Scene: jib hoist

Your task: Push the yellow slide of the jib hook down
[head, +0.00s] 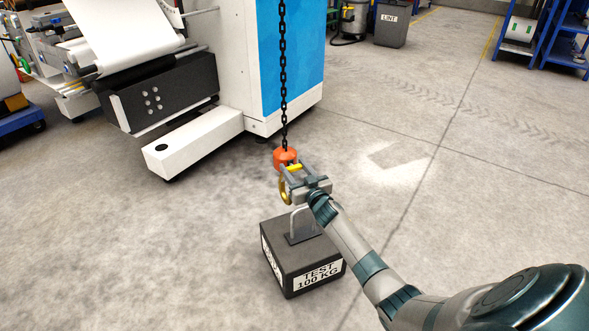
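The jib hook hangs on a black chain (283,75), with an orange block (285,156) at its top and a gold hook (285,191) below. The yellow slide (294,167) shows as a small bar just under the orange block. My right gripper (291,170) is at the hook, its grey fingers reaching in from the lower right around the slide's height. The fingers stand apart, with the slide seen between or across their tips; whether they press on it is too small to tell. The gripper hides part of the hook. My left gripper is not in view.
A dark test weight (300,262) marked 100 KG stands on the floor below the hook, its grey handle (302,219) just under my gripper. A white and blue machine (228,60) stands behind to the left. The floor to the right is clear.

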